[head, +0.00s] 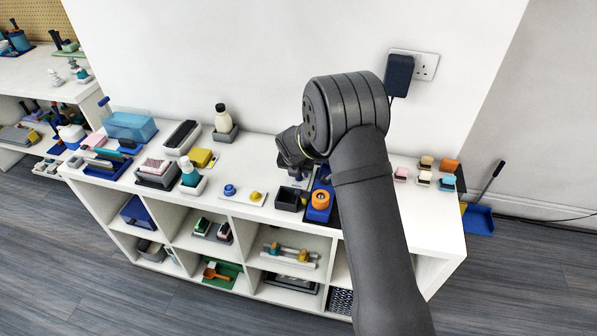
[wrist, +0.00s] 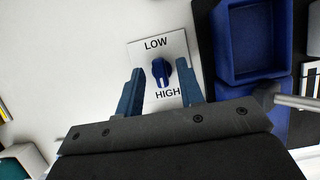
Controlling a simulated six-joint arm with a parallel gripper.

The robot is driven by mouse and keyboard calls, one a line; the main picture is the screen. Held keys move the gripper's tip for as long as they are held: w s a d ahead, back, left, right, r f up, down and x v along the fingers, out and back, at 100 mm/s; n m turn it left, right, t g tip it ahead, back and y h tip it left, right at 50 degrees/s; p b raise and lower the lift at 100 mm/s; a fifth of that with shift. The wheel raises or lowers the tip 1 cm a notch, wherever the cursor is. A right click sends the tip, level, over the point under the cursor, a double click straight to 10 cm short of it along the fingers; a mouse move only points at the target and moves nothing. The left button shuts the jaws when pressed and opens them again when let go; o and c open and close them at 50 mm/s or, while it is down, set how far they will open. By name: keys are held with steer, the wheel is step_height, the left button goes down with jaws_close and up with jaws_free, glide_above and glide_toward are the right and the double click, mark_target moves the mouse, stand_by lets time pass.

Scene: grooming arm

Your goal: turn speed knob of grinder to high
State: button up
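The blue speed knob (wrist: 159,73) sits on a white plate (wrist: 177,45) in the wrist view, with LOW printed above it and HIGH below it. The knob's ridge runs roughly along the LOW–HIGH line; I cannot tell which end is its pointer. My gripper (wrist: 160,68) is open, with one blue finger on each side of the knob and gaps showing between. Its height over the knob is unclear. In the head view my gripper (head: 293,160) hangs over the shelf top and largely hides the plate.
A blue tray (wrist: 227,70) stands close right of the plate in the wrist view. In the head view a dark open box (head: 288,199) and an orange ring on a blue base (head: 320,200) stand in front of my gripper. The wall is behind.

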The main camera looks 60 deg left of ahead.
jaws_close()
